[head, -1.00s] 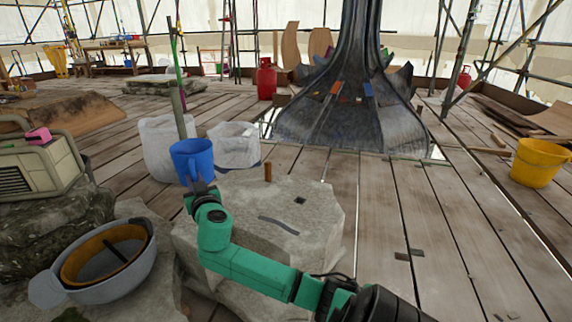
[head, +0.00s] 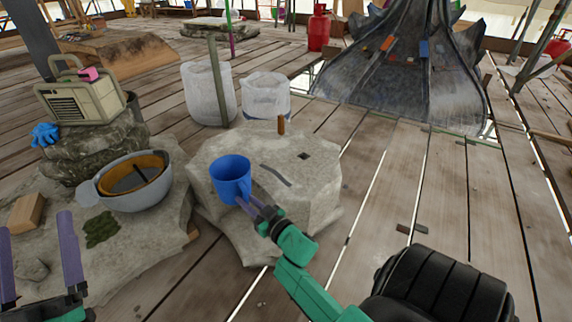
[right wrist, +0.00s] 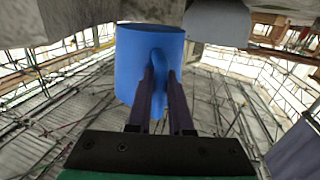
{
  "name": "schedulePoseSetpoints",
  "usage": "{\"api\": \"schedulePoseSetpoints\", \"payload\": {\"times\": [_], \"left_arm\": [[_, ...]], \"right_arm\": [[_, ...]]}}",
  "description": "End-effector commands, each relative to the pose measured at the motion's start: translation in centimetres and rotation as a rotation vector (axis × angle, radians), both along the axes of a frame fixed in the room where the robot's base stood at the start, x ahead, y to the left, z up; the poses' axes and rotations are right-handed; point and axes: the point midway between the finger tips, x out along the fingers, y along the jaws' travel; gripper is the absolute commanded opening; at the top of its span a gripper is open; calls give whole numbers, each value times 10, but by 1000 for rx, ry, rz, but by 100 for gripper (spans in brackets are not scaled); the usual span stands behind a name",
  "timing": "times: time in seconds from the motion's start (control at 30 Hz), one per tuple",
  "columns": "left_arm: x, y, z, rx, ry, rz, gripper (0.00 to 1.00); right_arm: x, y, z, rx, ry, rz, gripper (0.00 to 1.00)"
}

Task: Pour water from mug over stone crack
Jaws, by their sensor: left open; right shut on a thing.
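A blue mug (head: 226,181) is at the left side of the pale stone block (head: 318,186), in front of its top's left edge. It looks about upright, with its opening showing; I cannot make out water inside. My right gripper (head: 248,204) is shut on the mug's handle, which the right wrist view shows between the fingers (right wrist: 160,88). A dark crack (head: 276,175) runs across the stone's top, to the right of the mug and apart from it. My left gripper (head: 38,252) is open and empty at the lower left.
A small brown peg (head: 281,125) and a dark square hole (head: 304,156) are on the stone's top. A grey bowl (head: 136,198) stands to the left, near a radio (head: 82,98). White sacks (head: 266,96) stand behind. The plank floor at right is mostly clear.

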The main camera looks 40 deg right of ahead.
Motion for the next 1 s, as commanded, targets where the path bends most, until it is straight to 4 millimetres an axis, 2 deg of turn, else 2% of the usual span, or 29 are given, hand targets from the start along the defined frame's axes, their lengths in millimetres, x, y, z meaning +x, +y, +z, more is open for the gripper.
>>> {"api": "schedulePoseSetpoints", "payload": {"times": [0.17, 0.53, 1.0], "left_arm": [[1, -1, -5, 3, 14, -1, 100], [0, 0, 0, 0, 2, -1, 100], [-5, 3, 21, -11, -71, 10, 100]], "right_arm": [[-3, 1, -1, 0, -2, 3, 0], [-3, -1, 3, 38, -9, 6, 0], [-6, -14, 21, 294, -50, 8, 0]]}}
